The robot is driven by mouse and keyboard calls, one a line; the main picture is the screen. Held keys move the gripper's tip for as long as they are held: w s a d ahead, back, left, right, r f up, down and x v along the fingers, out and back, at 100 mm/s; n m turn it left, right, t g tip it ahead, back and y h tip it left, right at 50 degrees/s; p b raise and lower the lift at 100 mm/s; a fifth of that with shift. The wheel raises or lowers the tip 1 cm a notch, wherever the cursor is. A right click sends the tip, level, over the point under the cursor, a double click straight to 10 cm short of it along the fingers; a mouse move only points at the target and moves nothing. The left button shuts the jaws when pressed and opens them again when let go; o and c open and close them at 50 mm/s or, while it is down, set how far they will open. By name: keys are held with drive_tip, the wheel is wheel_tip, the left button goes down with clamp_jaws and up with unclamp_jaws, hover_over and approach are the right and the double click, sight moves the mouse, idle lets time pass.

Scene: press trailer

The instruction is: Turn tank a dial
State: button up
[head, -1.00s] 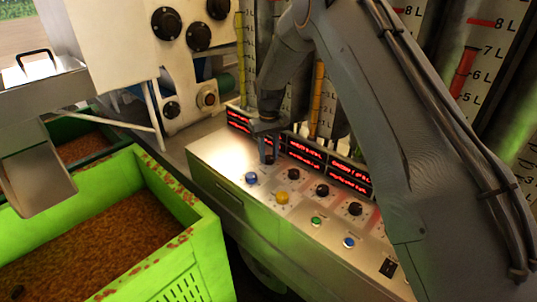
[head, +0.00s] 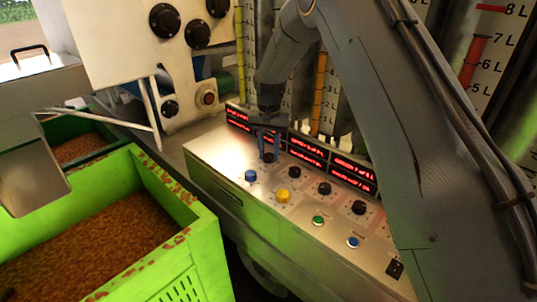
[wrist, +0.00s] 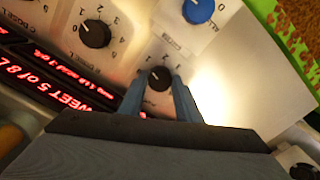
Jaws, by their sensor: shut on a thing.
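My gripper (head: 268,147) points down at the left end of the control panel (head: 216,165). Its two fingers are shut on the leftmost black dial (head: 269,158), one on each side. In the wrist view the fingers (wrist: 159,88) flank this dial (wrist: 158,76), and a printed number scale shows around it. I cannot read a label naming the tank. The dial's base is partly hidden by the fingers. Another black dial (wrist: 95,34) with a number scale sits beside it in the wrist view.
More black dials (head: 324,188) run along the panel to the right. Red-lit displays (head: 305,156) stand behind. A green crate (head: 190,232) is at the left.

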sight(269, 155)
drive_tip(key=m+b, duration=0.1)
drive_tip(key=m, duration=0.3)
drive_tip(key=shift+m, duration=0.3)
drive_tip(key=m+b, duration=0.1)
drive_tip(key=m, duration=1.3)
drive_tip(key=shift+m, duration=0.3)
drive_tip(key=o, duration=1.1)
drive_tip(key=shift+r+b, duration=1.3)
drive_tip(key=shift+r, duration=2.65)
